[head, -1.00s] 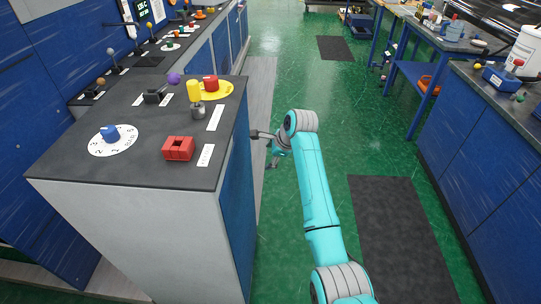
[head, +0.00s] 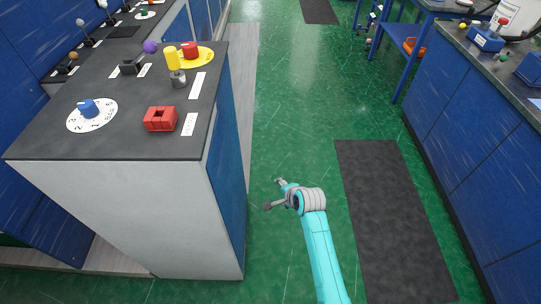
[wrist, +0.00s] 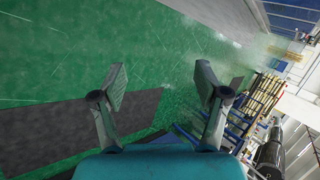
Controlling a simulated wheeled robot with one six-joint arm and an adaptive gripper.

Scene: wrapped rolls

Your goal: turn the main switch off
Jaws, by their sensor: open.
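A red knob (head: 190,49) sits on a yellow round plate (head: 208,58) on the dark left bench top, the usual look of a main switch; its label cannot be read. Nearer are a yellow handle (head: 173,58) on a grey base, a red square block (head: 160,119) with an opening, and a blue knob (head: 88,108) on a white numbered dial (head: 75,119). My gripper (head: 272,194) is over the green floor right of this bench, away from the controls. In the wrist view my gripper (wrist: 161,82) is open and empty, with floor behind it; no control shows there.
The bench's blue side (head: 227,185) stands left of my arm. A black floor mat (head: 385,210) lies to the right, before blue cabinets (head: 475,125). The green aisle between is clear. A purple ball-topped lever (head: 150,47) stands near the yellow handle.

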